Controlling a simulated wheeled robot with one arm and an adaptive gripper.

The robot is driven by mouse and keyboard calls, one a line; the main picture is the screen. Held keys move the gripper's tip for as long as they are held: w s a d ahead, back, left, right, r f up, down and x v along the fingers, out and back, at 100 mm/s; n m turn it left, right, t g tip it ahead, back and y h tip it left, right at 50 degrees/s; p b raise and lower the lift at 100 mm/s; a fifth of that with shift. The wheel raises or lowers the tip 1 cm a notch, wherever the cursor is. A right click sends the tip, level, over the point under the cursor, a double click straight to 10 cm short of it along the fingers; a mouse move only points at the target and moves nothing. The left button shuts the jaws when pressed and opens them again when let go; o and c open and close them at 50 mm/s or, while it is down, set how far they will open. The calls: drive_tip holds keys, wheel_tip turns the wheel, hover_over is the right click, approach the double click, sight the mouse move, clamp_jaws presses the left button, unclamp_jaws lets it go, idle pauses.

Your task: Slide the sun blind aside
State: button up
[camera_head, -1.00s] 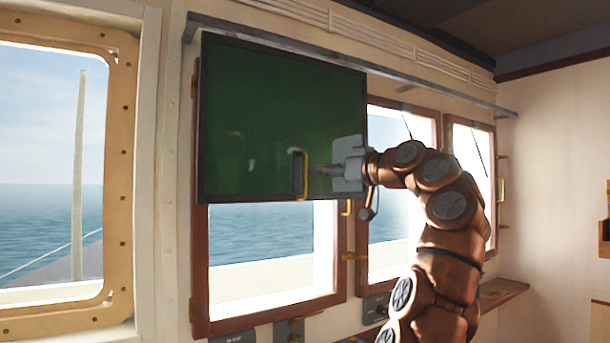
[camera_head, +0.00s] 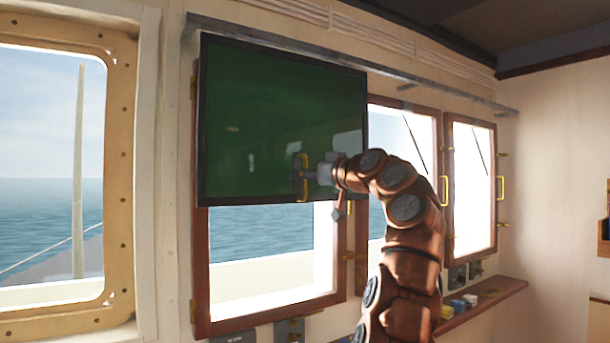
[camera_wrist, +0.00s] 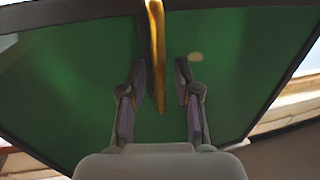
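The sun blind (camera_head: 265,110) is a dark green, dark-framed panel over the upper part of the left wooden-framed window. It hangs below a grey rail (camera_head: 340,64). A brass upright handle (camera_head: 302,178) sits on the blind's lower right part. My gripper (camera_head: 307,176) is at the handle in the head view. In the wrist view the handle (camera_wrist: 156,50) stands between the two fingers of my gripper (camera_wrist: 160,85), with gaps on both sides. The fingers are open. The blind fills most of the wrist view (camera_wrist: 80,80).
The rail runs on to the right above two more windows (camera_head: 472,185) with brass handles. A wooden shelf (camera_head: 490,300) with small items lies below them. Another window (camera_head: 50,180) with a cream frame is at the left.

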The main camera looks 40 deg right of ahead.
clamp_jaws()
idle(0.3)
